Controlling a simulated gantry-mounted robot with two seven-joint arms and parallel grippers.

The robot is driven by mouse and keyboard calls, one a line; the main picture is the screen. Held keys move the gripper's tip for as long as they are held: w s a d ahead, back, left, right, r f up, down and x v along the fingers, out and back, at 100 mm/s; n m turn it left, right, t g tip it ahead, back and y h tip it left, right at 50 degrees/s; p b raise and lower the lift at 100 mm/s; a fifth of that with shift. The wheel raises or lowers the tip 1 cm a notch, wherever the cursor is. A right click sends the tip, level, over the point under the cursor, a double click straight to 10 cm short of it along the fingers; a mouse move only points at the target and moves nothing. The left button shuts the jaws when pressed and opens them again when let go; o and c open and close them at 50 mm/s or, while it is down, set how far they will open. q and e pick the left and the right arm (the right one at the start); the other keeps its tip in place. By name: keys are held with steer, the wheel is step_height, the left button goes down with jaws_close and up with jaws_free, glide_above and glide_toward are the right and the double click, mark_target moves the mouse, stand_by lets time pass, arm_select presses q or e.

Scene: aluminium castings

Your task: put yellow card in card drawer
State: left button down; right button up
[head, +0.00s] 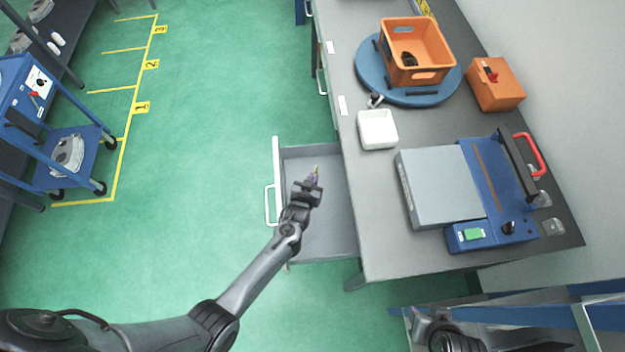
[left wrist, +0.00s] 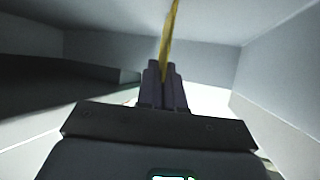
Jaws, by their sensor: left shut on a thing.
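The yellow card (left wrist: 169,32) shows edge-on in the left wrist view as a thin strip standing up from between the fingers. In the head view only a small yellow tip of it shows. My left gripper (head: 313,180) is shut on the card; its dark fingers also show in the left wrist view (left wrist: 164,75). The grey drawer (head: 325,233) is pulled out from the left side of the bench, with its handle (head: 269,205) facing left. The gripper and card are over or inside the open drawer; I cannot tell how far above its floor. The drawer looks otherwise empty.
The grey bench (head: 375,250) carries a white tray (head: 377,130), an orange crate (head: 415,68) on a blue turntable (head: 372,82), an orange box (head: 495,88) and a blue-grey machine (head: 440,190). A blue trolley (head: 75,175) stands far left. Green floor left of the drawer is clear.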

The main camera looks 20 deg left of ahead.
arm_select(q)
steer(key=shift+f, duration=0.15)
steer(key=c, duration=1.3)
jaws_free()
steer(key=shift+r, duration=0.25)
steer(key=shift+s+r, duration=0.15)
steer(key=shift+s, duration=0.15)
steer(key=p+v, duration=0.2)
steer(key=v, duration=0.9)
steer(key=shift+s+d+p, duration=0.1)
steer(key=shift+s+p, duration=0.05)
steer(key=shift+p, duration=0.15)
